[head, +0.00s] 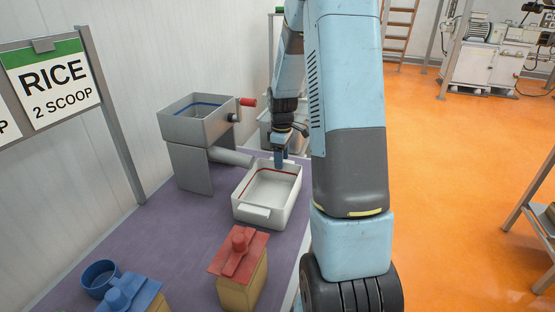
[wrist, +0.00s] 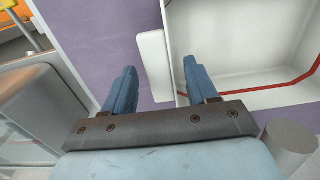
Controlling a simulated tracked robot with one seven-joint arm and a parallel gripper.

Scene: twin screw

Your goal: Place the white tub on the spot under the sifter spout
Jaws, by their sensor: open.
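The white tub (head: 246,213), with a red line inside its walls, stands on the purple table beside the end of the sifter's spout (head: 232,156). The grey sifter (head: 190,128) has a hopper and a red crank handle. My gripper (head: 279,160) is open at the tub's far end. In the wrist view, my gripper (wrist: 158,78) has one finger over the purple table and the other over the tub's inside. The tub's handle ledge (wrist: 154,62) lies between them. I cannot tell whether the fingers touch it. The spot under the spout cannot be made out.
A RICE 2 SCOOP sign (head: 55,86) stands at left. The orange floor at right is mostly clear.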

